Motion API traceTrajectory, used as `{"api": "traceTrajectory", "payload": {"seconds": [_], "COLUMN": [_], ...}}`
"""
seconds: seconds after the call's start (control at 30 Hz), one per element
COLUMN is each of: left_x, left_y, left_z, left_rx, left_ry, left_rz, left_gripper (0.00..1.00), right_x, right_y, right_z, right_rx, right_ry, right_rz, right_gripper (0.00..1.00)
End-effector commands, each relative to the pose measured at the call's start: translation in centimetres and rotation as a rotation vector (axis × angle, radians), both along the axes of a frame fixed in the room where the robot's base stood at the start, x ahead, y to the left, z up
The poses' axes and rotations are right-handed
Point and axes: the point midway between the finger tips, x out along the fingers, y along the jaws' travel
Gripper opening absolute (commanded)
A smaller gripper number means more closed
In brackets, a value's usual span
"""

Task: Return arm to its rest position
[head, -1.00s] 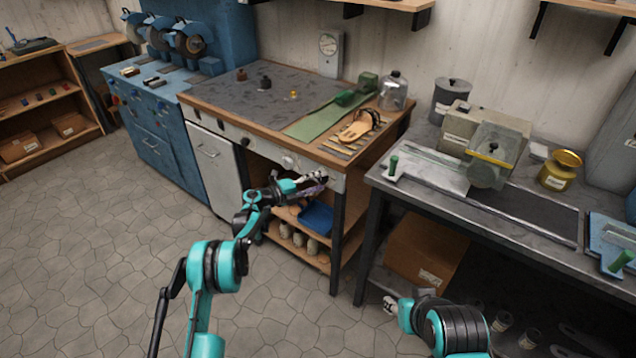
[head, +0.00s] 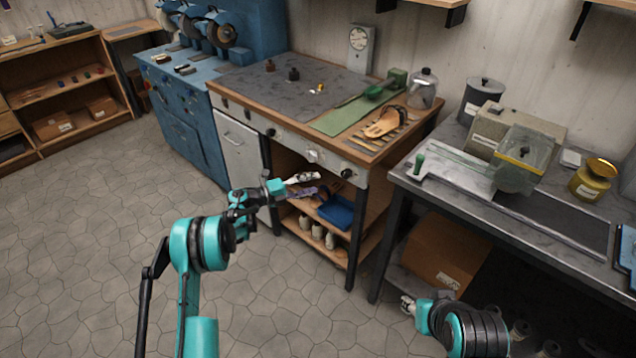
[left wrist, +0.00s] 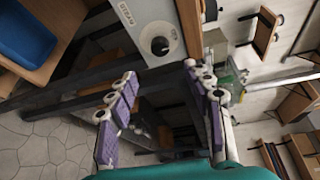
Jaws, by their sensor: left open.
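My left gripper (head: 303,187) is in front of the open shelf bay of the wooden-topped workbench (head: 228,89). In the left wrist view its two purple-padded fingers (left wrist: 163,88) stand apart with nothing between them. The left arm reaches up from the lower left of the head view, bent at a teal elbow. My right arm shows at the lower right, beside the metal table. Only a small pale part of the right gripper (head: 407,305) shows, and its jaws cannot be made out.
A sandal (head: 384,124) lies on the bench. The tiled floor at left is clear.

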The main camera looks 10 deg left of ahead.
Motion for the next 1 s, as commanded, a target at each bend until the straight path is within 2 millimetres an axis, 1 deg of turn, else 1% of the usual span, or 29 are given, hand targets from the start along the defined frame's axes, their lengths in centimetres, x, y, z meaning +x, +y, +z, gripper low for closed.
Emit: {"api": "traceTrajectory", "payload": {"seconds": [0.4, 0.47, 0.53, 0.57, 0.67, 0.7, 0.77, 0.8, 0.9, 0.97, 1.0], "left_x": [0.0, 0.2, 0.6, 0.8, 1.8, 2.1, 2.3, 2.3, 1.4, 0.5, -0.4], "left_y": [0.0, 0.0, 0.1, 0.2, 0.8, 1.2, 2.1, 2.8, 4.9, 6.3, 7.2], "left_z": [0.1, 0.7, 2.5, 3.8, 9.7, 12.6, 17.0, 19.6, 25.2, 27.9, 29.3], "left_rx": [-0.001, -0.008, -0.034, -0.049, -0.140, -0.188, -0.265, -0.317, -0.447, -0.524, -0.573], "left_ry": [-0.001, -0.003, -0.010, -0.013, -0.027, -0.031, -0.029, -0.023, 0.008, 0.037, 0.060], "left_rz": [0.001, 0.010, 0.039, 0.060, 0.164, 0.220, 0.308, 0.368, 0.515, 0.602, 0.659], "left_gripper": [0.51, 0.51, 0.51, 0.51, 0.51, 0.51, 0.51, 0.51, 0.51, 0.51, 0.51], "right_x": [0.0, 0.0, 0.0, 0.0, 0.0, 0.0, 0.0, 0.0, 0.0, 0.0, 0.0], "right_y": [0.0, 0.0, 0.0, 0.0, 0.0, 0.0, 0.0, 0.0, 0.0, 0.0, 0.0], "right_z": [0.0, 0.0, 0.0, 0.0, 0.0, 0.0, 0.0, 0.0, 0.0, 0.0, 0.0], "right_rx": [0.000, 0.000, 0.000, 0.000, 0.000, 0.000, 0.000, 0.000, 0.000, 0.000, 0.000], "right_ry": [0.000, 0.000, 0.000, 0.000, 0.000, 0.000, 0.000, 0.000, 0.000, 0.000, 0.000], "right_rz": [0.000, 0.000, 0.000, 0.000, 0.000, 0.000, 0.000, 0.000, 0.000, 0.000, 0.000], "right_gripper": [0.41, 0.41, 0.41, 0.41, 0.41, 0.41, 0.41, 0.41, 0.41, 0.41, 0.41]}}
